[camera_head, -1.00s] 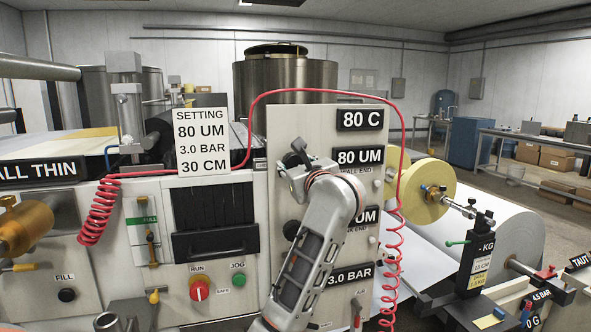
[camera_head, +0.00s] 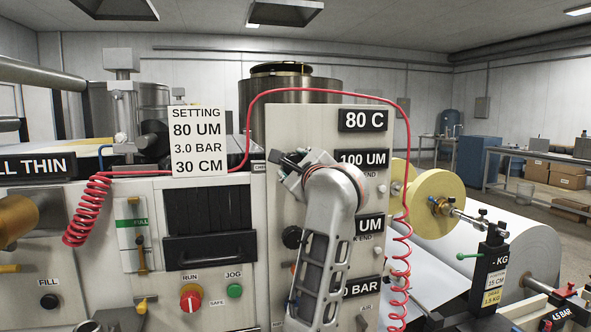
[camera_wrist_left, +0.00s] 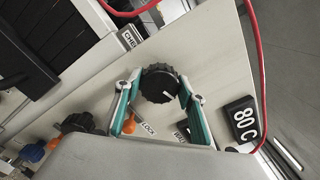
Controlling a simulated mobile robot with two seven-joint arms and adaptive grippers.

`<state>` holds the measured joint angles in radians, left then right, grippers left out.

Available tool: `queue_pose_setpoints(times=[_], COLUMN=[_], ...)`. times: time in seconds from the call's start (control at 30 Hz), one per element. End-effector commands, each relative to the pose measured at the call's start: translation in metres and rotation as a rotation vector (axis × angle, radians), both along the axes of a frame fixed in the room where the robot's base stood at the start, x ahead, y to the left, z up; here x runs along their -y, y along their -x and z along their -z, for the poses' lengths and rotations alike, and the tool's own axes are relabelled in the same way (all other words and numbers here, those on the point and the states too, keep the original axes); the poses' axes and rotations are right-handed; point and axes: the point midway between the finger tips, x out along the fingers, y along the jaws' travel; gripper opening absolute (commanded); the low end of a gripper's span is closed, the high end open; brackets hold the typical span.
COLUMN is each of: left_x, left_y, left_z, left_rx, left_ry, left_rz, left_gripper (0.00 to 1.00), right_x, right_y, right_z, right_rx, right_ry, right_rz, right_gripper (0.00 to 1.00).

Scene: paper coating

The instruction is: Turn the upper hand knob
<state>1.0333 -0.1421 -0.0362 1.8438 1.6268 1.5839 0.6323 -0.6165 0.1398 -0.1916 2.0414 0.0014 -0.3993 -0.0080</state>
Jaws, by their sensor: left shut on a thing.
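The upper hand knob (camera_wrist_left: 160,80) is black and ribbed, with a white pointer line on its face. In the left wrist view it sits between the two teal-lined fingers of my left gripper (camera_wrist_left: 161,88), which is shut on it. In the head view my left gripper (camera_head: 288,166) is at the upper part of the pale panel (camera_head: 310,124), and my arm hides most of the knob. The readout beside it (camera_head: 362,159) shows 100 UM. A lower black knob (camera_head: 291,237) is partly behind my arm. My right gripper is out of view.
A setting card (camera_head: 198,141) reads 80 UM, 3.0 BAR, 30 CM. A red coiled hose (camera_head: 402,262) hangs right of the panel, and another coil (camera_head: 88,212) hangs at the left. An orange lever (camera_wrist_left: 130,123) is close to one finger in the wrist view.

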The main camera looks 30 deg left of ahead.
Motion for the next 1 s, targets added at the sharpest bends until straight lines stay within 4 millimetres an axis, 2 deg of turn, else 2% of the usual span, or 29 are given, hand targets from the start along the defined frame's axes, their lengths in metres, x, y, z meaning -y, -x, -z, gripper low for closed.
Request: queue_pose_setpoints(times=[0.4, 0.43, 0.5, 0.83, 1.0], left_x=[0.0, 0.0, 0.0, 0.001, 0.015], left_y=[0.0, 0.0, 0.0, 0.0, 0.011], left_z=[0.001, 0.001, 0.001, 0.0, 0.0], left_rx=[0.004, 0.004, 0.005, 0.005, 0.005], left_ry=[0.007, 0.007, 0.007, 0.005, 0.006], left_rz=[0.001, 0.001, 0.001, 0.001, 0.004], left_gripper=[0.18, 0.45, 0.56, 0.56, 0.56], right_x=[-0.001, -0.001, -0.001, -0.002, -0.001], right_y=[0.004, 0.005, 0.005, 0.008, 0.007], right_z=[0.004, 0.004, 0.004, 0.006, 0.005], right_rx=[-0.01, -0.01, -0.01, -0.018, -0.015], right_ry=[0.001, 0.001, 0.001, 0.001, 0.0], right_rz=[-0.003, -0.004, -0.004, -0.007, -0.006], right_gripper=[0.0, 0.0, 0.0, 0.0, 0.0])
